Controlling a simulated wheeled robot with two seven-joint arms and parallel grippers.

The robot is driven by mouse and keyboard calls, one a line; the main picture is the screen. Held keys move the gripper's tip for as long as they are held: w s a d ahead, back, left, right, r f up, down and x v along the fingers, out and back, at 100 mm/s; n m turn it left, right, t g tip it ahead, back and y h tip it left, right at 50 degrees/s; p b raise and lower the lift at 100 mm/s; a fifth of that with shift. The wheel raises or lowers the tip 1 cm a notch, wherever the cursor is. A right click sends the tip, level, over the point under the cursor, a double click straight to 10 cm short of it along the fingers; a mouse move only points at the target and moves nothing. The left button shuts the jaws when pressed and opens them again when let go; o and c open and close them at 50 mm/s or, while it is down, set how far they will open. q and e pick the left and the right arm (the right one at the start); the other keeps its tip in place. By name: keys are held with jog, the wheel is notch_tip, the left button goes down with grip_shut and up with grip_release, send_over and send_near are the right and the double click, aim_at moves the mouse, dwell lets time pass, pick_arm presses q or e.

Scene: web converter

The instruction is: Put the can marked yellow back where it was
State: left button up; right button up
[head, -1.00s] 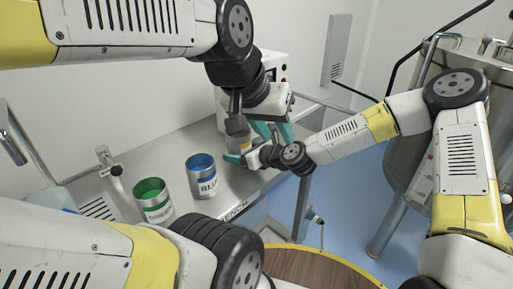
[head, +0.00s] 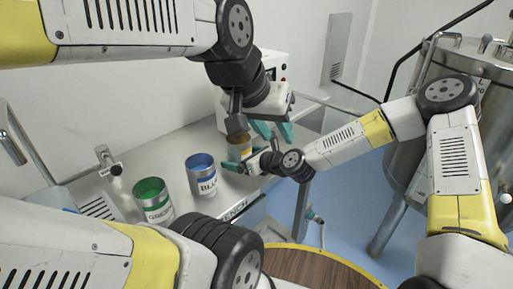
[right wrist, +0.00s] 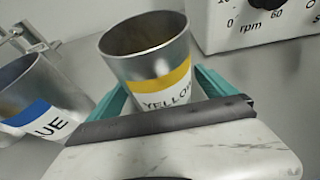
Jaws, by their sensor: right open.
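The can marked yellow (head: 240,145) stands upright on the bench, partly hidden by my grippers in the head view. In the right wrist view the silver can (right wrist: 152,62) shows its yellow band and label between two teal fingers. My right gripper (head: 241,161) is open around the lower part of the can, with a finger on each side. Whether either finger touches it I cannot tell. My left gripper (head: 274,131) hangs just right of the can, its teal fingers apart with nothing seen between them.
The blue can (head: 201,175) and the green can (head: 152,199) stand to the left on the bench (head: 228,187). The blue can is close beside the yellow one in the right wrist view. A white box with a knob (right wrist: 258,25) stands behind. A steel tank (head: 408,165) is at right.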

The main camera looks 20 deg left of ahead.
jog(key=v, duration=1.2)
jog(key=shift+s+d+f+n, duration=0.1)
jog(key=shift+d+f+n, duration=0.1)
jog(key=shift+n, duration=0.1)
jog(key=d+r+n+h, duration=0.3)
jog(key=d+n+h, duration=0.5)
jog(key=d+n, duration=0.85)
jog(key=s+d+r+n+h, duration=0.1)
jog(key=s+d+r+n, duration=0.2)
jog(key=s+d+r, duration=0.3)
jog(key=s+d+r+n+t+h, duration=0.1)
jog(key=s+d+r+n, duration=0.2)
jog(key=s+d+r, duration=0.4)
jog(key=shift+s+d+r, duration=0.2)
jog(key=shift+d+r, duration=1.7)
jog(key=shift+d, duration=0.6)
